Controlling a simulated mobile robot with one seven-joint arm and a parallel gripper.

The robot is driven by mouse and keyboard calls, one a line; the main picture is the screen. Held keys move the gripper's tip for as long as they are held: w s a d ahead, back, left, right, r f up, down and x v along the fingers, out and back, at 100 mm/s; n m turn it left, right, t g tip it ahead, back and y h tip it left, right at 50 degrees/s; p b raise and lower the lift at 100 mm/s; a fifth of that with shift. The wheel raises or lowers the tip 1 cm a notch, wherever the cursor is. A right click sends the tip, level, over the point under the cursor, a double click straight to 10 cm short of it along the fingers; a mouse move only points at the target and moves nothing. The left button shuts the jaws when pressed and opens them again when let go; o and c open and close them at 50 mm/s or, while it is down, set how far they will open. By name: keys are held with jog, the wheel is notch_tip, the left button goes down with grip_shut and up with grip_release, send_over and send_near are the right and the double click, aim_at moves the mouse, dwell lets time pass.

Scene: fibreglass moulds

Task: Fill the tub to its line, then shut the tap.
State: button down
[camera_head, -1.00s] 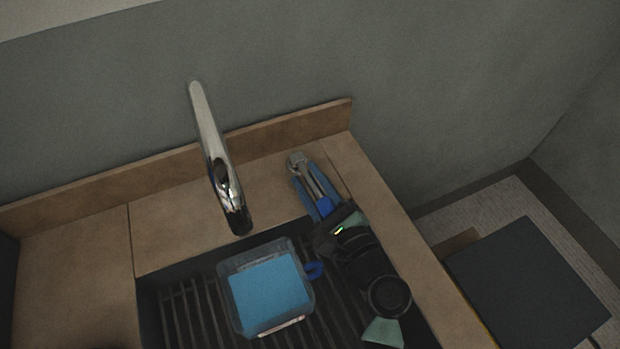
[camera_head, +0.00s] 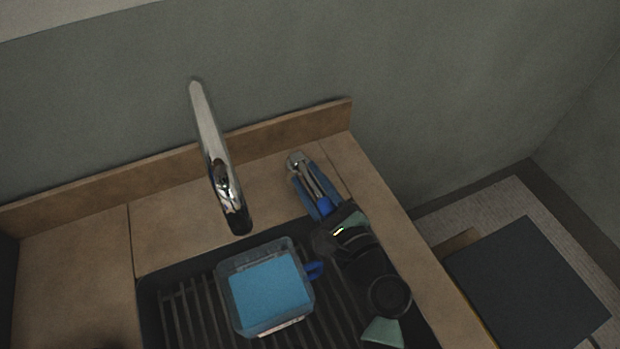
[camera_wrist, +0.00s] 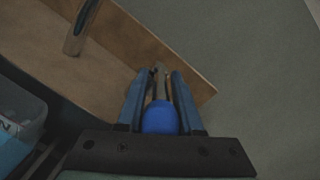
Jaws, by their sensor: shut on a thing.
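The clear tub (camera_head: 231,309) sits on the ribbed floor of the sink, with a flat blue surface inside. It has a blue tab on its right side; I cannot make out its line. The chrome tap spout (camera_head: 208,130) ends above the tub's back edge, and no stream shows below it. The tap handle (camera_wrist: 160,118), a metal lever with a blue round end, stands right of the spout. My gripper (camera_head: 307,176) is shut on the handle, its blue fingers on either side of it. The wrist view shows part of the tub (camera_wrist: 22,112) at left.
A tan counter (camera_head: 75,255) surrounds the dark sink (camera_head: 190,262), with a low backsplash (camera_head: 290,125) against the grey wall. A dark flat-topped block (camera_head: 530,280) stands low at right. The counter left of the sink is mostly clear.

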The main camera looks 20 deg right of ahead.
jog(key=shift+f, duration=0.1)
jog(key=shift+w+d+n+g+y+b, duration=0.1)
jog(key=shift+d+n+g+y+b, duration=0.2)
jog(key=shift+n+y, duration=0.4)
jog(key=shift+d+n+g+y+b, duration=0.15)
jog(key=shift+d+n+y, duration=0.15)
jog(key=shift+y, duration=0.75)
jog(key=shift+w+d+n+g+y+b, duration=0.1)
jog(key=shift+d+n+g+y+b, duration=0.15)
jog(key=shift+n+y, duration=0.5)
jog(key=shift+s, duration=0.1)
jog(key=c, duration=0.6)
grip_release()
jog(key=v, duration=1.3)
